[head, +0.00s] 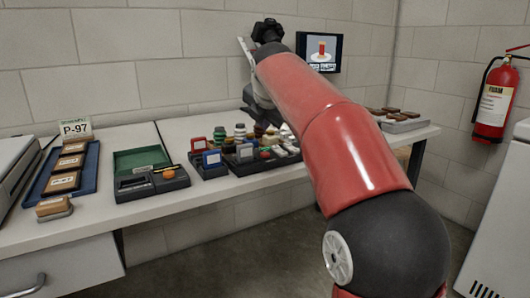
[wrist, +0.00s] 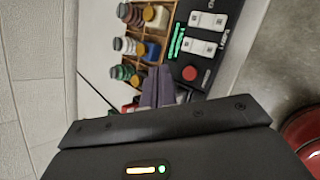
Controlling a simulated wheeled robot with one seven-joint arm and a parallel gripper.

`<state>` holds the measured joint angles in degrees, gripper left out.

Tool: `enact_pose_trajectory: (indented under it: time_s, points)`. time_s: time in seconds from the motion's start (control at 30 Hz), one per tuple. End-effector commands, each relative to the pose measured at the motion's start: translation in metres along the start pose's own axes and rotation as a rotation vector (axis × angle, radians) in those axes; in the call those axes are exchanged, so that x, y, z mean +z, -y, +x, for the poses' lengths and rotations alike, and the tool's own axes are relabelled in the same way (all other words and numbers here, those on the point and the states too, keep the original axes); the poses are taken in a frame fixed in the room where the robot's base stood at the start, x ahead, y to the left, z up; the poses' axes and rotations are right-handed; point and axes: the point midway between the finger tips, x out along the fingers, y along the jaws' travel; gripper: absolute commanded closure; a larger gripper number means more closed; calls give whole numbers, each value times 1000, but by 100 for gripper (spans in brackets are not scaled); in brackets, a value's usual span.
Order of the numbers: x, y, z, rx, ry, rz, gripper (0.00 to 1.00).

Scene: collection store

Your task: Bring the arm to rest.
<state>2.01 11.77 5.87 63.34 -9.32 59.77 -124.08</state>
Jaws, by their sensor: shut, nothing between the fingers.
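My red arm reaches from the lower right of the head view up and over the bench, with its dark wrist at the top, in front of the back wall. In the head view the fingers are hard to make out, largely hidden behind the arm. In the wrist view my gripper (wrist: 157,88) is shut, its two dark fingers together with nothing between them. The fingers point toward a wooden divided tray (wrist: 166,32) of small capped jars and a black panel (wrist: 199,50) with a red button (wrist: 189,73); I cannot tell the exact gap.
The bench (head: 142,205) carries a blue tray (head: 88,178) with brown blocks, a green-lined case (head: 140,160) and dark trays of jars. A screen (head: 320,52) hangs on the wall.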

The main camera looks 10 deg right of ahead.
Motion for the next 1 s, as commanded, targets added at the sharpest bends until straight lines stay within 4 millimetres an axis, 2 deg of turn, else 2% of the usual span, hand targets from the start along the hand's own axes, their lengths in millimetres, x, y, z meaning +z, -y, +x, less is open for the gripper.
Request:
enact_pose_trajectory:
  time_s: [0.3, 0.37, 0.47, 0.57, 0.7, 0.77, 0.9, 1.0]
  points:
    - [-1, 2, -2, -2, -2, 15, 100]
    - [-5, 6, -8, -6, -6, 59, 100]
    - [-20, 22, -26, -23, -20, 221, 100]
    - [-44, 53, -50, -58, -36, 480, 100]
    - [-88, 110, -80, -122, -47, 907, 100]
    - [-108, 137, -90, -153, -46, 1093, 100]
    - [-160, 203, -108, -233, -26, 1525, 100]
    - [-196, 247, -115, -287, 0, 1802, 100]
